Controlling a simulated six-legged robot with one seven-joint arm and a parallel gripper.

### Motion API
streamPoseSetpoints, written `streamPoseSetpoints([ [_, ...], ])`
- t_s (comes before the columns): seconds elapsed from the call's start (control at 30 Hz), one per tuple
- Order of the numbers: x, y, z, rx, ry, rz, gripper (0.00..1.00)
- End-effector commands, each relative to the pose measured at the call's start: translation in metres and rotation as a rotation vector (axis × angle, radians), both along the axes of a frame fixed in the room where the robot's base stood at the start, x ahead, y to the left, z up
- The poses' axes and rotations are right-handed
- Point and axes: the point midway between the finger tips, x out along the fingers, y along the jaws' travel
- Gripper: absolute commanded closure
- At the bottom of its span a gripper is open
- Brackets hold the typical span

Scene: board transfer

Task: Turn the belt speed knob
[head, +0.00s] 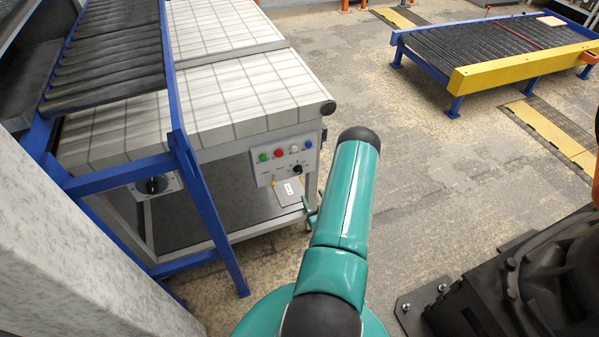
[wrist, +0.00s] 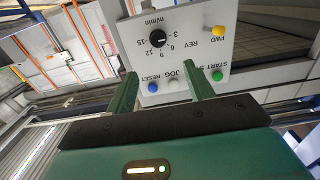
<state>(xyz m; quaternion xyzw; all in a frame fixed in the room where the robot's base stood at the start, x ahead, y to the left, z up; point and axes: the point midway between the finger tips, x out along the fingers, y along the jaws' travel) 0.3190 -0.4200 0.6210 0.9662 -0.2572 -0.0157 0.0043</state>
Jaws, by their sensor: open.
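The belt speed knob (wrist: 158,37) is black and round, beside a printed m/min scale on a pale control panel (wrist: 190,55) that appears upside down in the wrist view. The knob also shows in the head view (head: 297,170), low on the panel (head: 263,171) at the conveyor's side. My gripper (wrist: 160,75) is open and empty, its two green fingers pointing toward the panel. The knob lies beyond the fingertips, roughly in line with the gap, and looks apart from them. In the head view my arm hides most of the gripper; a small part (head: 310,212) shows beside the panel.
A yellow selector (wrist: 217,31), a blue button (wrist: 152,87) and a green button (wrist: 217,76) are on the same panel. Another black knob (head: 152,186) sits behind blue frame legs at left.

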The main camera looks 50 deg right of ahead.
Motion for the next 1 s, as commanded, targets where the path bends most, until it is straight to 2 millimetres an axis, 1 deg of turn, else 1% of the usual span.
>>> streamPoseSetpoints([
  [0.03, -0.006, 0.003, -0.006, 0.002, -0.015, -0.007, 0.47],
  [0.13, -0.012, 0.005, -0.009, 0.0, -0.034, -0.015, 0.47],
  [0.27, -0.004, 0.001, -0.008, -0.002, -0.037, -0.015, 0.47],
  [0.37, 0.01, -0.007, -0.008, -0.002, -0.037, -0.013, 0.47],
  [0.8, 0.085, -0.052, -0.007, -0.002, -0.036, -0.015, 0.47],
  [0.9, 0.097, -0.059, -0.008, -0.002, -0.035, -0.014, 0.47],
  [1.0, 0.104, -0.063, -0.008, -0.001, -0.035, -0.015, 0.47],
])
